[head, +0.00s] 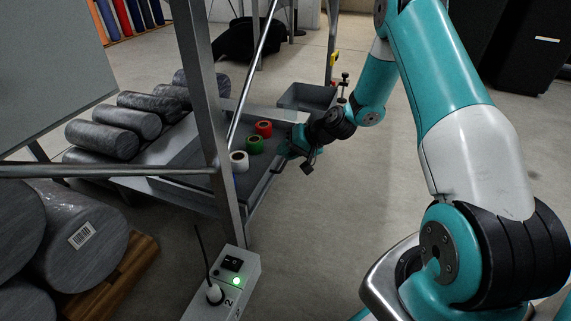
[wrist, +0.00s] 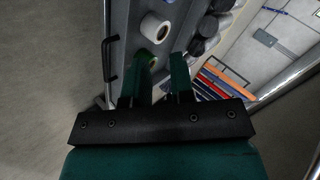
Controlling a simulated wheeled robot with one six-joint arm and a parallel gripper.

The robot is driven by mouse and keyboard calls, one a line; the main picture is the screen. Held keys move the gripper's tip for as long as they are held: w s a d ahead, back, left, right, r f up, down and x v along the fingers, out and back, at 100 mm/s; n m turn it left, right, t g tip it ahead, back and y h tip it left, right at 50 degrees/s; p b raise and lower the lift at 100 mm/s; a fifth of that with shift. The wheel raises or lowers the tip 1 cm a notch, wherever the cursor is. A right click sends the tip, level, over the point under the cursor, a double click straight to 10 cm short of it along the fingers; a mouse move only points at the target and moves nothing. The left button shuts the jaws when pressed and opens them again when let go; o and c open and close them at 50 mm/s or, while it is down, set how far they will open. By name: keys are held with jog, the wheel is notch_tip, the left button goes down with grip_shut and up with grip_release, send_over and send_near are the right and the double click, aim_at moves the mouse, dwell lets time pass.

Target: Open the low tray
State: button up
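The low tray (head: 262,178) is a long, shallow grey tray under the metal frame, holding a red roll (head: 263,128), a green roll (head: 255,145) and a white roll (head: 239,160). My gripper (head: 288,152) is at its right side, close to the rim; the head view does not show clearly whether they touch. In the wrist view, my gripper (wrist: 161,62) has its two green fingers apart, with the green roll (wrist: 147,58) partly hidden behind them. A dark bar handle (wrist: 110,60) on the tray's side lies left of the fingers, not between them.
A grey bin (head: 304,106) stands behind the tray. A slanting frame post (head: 206,95) crosses in front of it. Grey cylinders (head: 108,138) lie to the left, and a power box (head: 227,283) sits in front. Floor right of the tray is clear.

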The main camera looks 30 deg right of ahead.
jog(key=s+d+f+m+t+h, duration=0.2)
jog(key=d+f+m+t, duration=0.65)
jog(key=d+f, duration=0.55)
jog(key=shift+m+g, duration=0.25)
jog(key=shift+g, duration=0.1)
jog(key=b+x, duration=0.3)
jog(key=x, duration=0.2)
jog(key=b+x, duration=0.3)
jog(key=x, duration=0.3)
jog(key=a+b+x, duration=0.1)
jog(key=b+x, duration=0.2)
jog(key=x, duration=0.3)
jog(key=shift+s+f+b, duration=0.25)
jog(key=shift+f+b, duration=0.05)
jog(key=shift+b, duration=0.05)
jog(key=shift+w, duration=0.35)
jog(key=shift+c, duration=0.2)
grip_shut()
